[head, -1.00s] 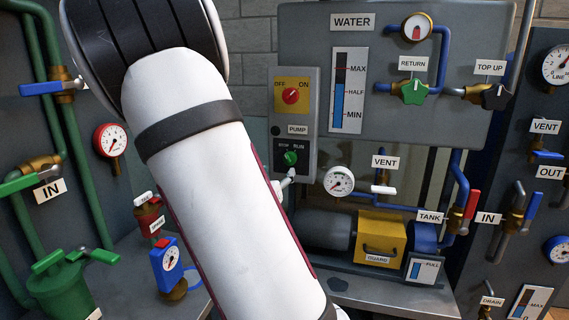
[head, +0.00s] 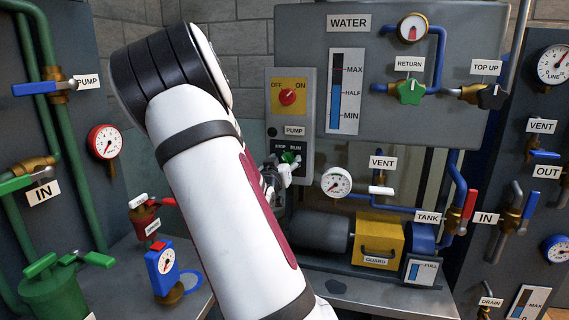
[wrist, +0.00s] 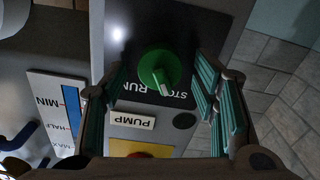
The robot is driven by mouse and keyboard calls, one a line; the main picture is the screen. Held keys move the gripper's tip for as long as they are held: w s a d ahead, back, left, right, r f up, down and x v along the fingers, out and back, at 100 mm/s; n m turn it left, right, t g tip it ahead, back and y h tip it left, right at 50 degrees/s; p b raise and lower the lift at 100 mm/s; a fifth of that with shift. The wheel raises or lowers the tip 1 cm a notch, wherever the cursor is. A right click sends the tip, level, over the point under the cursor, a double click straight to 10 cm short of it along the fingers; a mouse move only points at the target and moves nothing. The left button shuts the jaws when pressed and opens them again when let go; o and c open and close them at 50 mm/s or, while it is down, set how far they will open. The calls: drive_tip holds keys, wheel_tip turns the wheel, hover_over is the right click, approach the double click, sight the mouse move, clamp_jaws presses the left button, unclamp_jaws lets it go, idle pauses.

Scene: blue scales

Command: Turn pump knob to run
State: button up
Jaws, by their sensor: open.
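The green pump knob (head: 289,157) is on the dark STOP/RUN plate of the grey switch box, under the PUMP label. In the wrist view the knob (wrist: 153,62) appears upside down with its plate, and its pale pointer leans toward the STOP lettering, near the gap between the words. My gripper (head: 274,178) is at the box's lower part, close to the knob. In the wrist view its teal-padded fingers are spread, one on each side of the knob with a gap. I cannot tell how far the tips are from the plate. Nothing is held.
A red OFF/ON switch (head: 288,97) on a yellow plate sits above the knob. A gauge (head: 336,182) and the VENT valve (head: 381,190) are just right of the box. The yellow guard (head: 378,238) and grey motor (head: 322,231) are below.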

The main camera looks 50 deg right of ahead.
drive_tip(key=c, duration=1.2)
drive_tip(key=shift+o, duration=0.2)
drive_tip(key=shift+m+b, duration=0.4)
drive_tip(key=shift+b, duration=0.05)
drive_tip(key=m+b, duration=0.5)
drive_tip(key=b, duration=0.2)
drive_tip(key=m+b, duration=0.6)
drive_tip(key=shift+s+f+b, duration=0.15)
drive_tip(key=shift+b, duration=0.25)
drive_tip(key=o, duration=1.2)
drive_tip(key=shift+c, duration=0.2)
